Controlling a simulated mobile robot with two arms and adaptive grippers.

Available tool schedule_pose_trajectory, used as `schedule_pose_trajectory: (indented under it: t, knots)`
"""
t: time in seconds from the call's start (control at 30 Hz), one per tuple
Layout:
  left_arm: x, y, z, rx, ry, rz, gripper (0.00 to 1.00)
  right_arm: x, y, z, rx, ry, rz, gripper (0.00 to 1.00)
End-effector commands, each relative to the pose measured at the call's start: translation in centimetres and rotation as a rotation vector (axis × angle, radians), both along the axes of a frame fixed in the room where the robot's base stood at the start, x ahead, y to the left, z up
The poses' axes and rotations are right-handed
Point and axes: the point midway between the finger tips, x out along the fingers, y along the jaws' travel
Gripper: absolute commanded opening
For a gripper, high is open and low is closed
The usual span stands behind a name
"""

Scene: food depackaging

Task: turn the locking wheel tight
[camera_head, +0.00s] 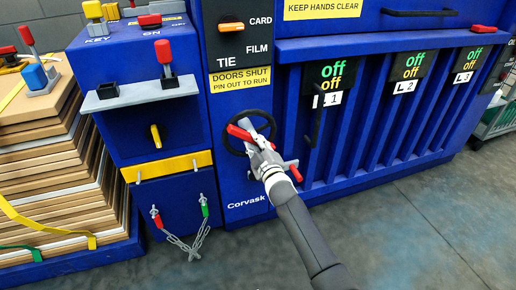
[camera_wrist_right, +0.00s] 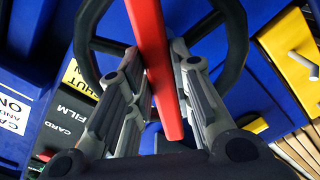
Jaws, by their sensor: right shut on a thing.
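The locking wheel (camera_head: 225,142) is a black ring with a red bar across it, on the front of the blue machine. It also shows in the right wrist view as a dark rim (camera_wrist_right: 236,45) with the red bar (camera_wrist_right: 150,40) running down the middle. My right gripper (camera_head: 258,136) is at the wheel, with its fingers (camera_wrist_right: 157,65) on either side of the red bar, shut on it. The fingers hide part of the wheel. My left gripper is not in view.
A red lever (camera_head: 296,171) sticks out just below right of the wheel. A grey shelf (camera_head: 140,94) with a red-topped switch (camera_head: 163,54) juts out at left. A chain (camera_head: 186,246) hangs lower left. Stacked boards (camera_head: 50,170) stand at far left.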

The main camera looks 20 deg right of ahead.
Motion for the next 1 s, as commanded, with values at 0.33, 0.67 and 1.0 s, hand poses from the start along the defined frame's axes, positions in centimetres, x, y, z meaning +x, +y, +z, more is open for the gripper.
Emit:
schedule_pose_trajectory:
  t: [0.33,0.67,1.0]
  knots:
    - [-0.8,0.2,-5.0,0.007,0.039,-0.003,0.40,0.3,0.2,-0.1,0.333,0.017,0.000,0.00]
    - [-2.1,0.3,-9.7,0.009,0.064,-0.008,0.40,0.3,0.3,-0.2,0.643,0.026,-0.001,0.00]
    - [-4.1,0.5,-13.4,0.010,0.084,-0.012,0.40,0.3,0.5,-0.3,0.965,0.039,-0.002,0.00]
